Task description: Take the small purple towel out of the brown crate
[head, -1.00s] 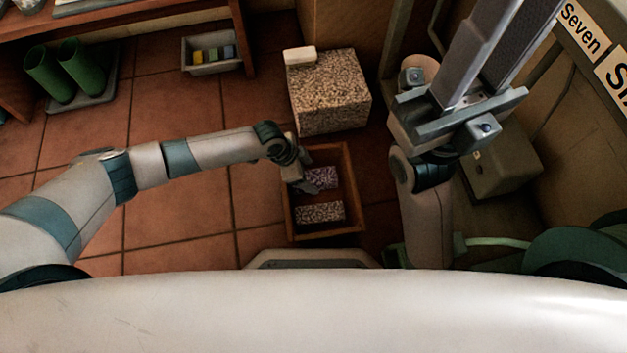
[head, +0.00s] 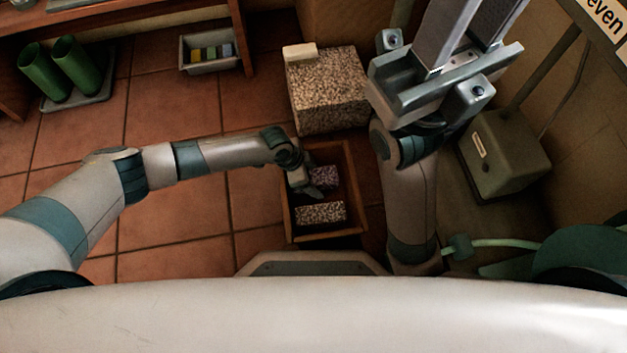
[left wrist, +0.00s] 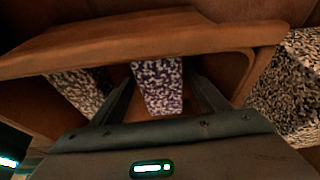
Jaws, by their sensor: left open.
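The small purple speckled towel (head: 324,177) lies in the upper part of the brown crate (head: 355,190). It also shows in the left wrist view (left wrist: 158,86), between my open fingers, with a gap on each side. My left gripper (head: 312,188) is open, over the crate's left side and partly covering the towel in the head view. A second speckled towel, pale and dark (head: 321,212), lies in the lower part of the crate. My right gripper (head: 470,25) is raised at the upper right, away from the crate; its fingertips leave the frame.
A large speckled block (head: 328,95) with a pale bar (head: 300,52) on it stands just behind the crate. A grey-green box (head: 503,153) is at the right. Green boots (head: 62,68) and a small tray (head: 210,66) are at the left. Floor left of the crate is clear.

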